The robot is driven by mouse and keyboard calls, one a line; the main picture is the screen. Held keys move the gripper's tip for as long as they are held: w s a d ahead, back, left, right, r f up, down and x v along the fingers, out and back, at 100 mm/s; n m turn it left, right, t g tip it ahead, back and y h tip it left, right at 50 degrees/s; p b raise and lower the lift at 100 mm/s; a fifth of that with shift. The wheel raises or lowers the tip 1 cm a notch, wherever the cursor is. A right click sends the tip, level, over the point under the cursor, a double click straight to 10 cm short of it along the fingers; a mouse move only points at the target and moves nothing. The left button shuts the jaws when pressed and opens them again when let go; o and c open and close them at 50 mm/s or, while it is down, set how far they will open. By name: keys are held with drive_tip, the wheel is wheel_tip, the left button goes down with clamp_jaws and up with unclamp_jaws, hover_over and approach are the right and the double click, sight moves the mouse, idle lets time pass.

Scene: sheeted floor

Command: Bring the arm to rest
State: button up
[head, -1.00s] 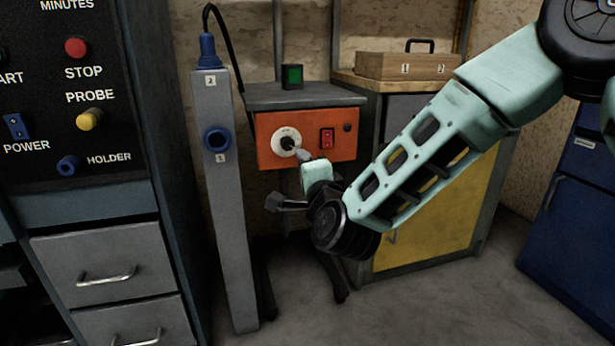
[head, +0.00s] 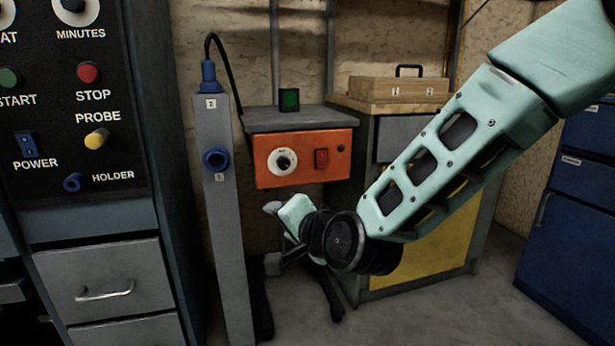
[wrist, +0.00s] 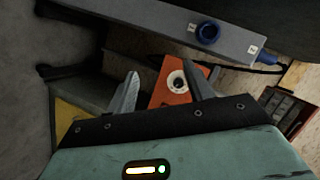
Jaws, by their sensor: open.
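My gripper (head: 272,236) is in front of and below the orange control box in the head view, apart from it. Its fingers are spread and nothing is between them. In the wrist view my gripper (wrist: 165,90) shows two separate fingers, with the orange box (wrist: 172,92) and its white dial beyond them.
A grey post (head: 229,250) with a blue socket stands left of my gripper. A black control panel (head: 60,115) over grey drawers (head: 103,262) is further left. A yellow-doored cabinet (head: 440,255) bearing a wooden case (head: 385,89) is behind my arm. Blue drawers (head: 575,240) stand right.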

drive_tip(key=s+d+f+n+g+h, duration=0.2)
drive_tip(key=s+d+n+g, duration=0.3)
drive_tip(key=s, duration=0.5)
drive_tip(key=s+d+f+n+g+h, duration=0.1)
drive_tip(key=s+d+n+g+h, duration=0.25)
drive_tip(key=s+d, duration=0.55)
drive_tip(key=s+d+f+n+g+h, duration=0.2)
drive_tip(key=s+d+n+g, duration=0.25)
drive_tip(key=s, duration=0.55)
wheel_tip(320, 180, up, 38)
drive_tip(key=t+p, duration=0.1)
drive_tip(key=p, duration=3.7)
drive_tip(key=shift+s, duration=0.15)
